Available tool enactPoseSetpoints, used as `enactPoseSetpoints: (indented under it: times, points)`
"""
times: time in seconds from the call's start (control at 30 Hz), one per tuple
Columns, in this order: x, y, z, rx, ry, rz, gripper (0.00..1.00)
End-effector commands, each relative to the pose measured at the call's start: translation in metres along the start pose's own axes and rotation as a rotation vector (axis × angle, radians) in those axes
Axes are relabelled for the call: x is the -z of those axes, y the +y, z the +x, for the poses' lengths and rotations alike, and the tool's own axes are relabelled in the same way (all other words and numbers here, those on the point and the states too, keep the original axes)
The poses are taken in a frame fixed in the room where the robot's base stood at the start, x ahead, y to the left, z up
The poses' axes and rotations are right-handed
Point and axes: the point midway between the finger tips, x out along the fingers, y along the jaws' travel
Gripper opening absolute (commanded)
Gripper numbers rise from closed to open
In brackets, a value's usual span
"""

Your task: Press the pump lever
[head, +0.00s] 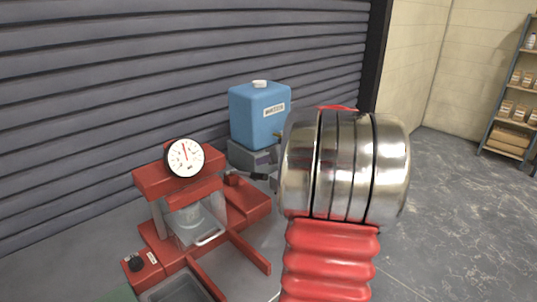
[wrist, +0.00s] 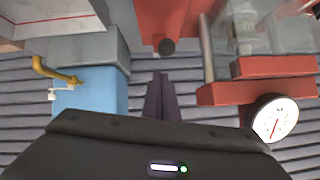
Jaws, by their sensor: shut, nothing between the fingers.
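The red press (head: 165,182) with a round white gauge (head: 185,158) stands left of centre in the head view. The gauge also shows in the wrist view (wrist: 275,118), where the scene appears upside down. My gripper (wrist: 160,78) is shut and empty. In the head view my gripper (head: 250,177) is beside the press's right side, partly hidden by my arm. Contact cannot be told.
A blue container (head: 258,118) with a white cap stands on a grey block behind my gripper; its yellow tap (wrist: 52,72) shows in the wrist view. A ribbed shutter wall (head: 90,90) runs behind. Shelving (head: 510,95) stands far right, with open floor before it.

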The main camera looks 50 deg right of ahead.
Motion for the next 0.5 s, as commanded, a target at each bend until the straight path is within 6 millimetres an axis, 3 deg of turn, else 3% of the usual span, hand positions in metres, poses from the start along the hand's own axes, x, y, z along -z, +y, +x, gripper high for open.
enactPoseSetpoints:
  times: [0.2, 0.5]
  points:
    - [-0.019, 0.0, 0.004, -0.001, 0.0, -0.001, 0.0]
    - [-0.021, 0.0, 0.005, -0.001, 0.0, -0.001, 0.0]
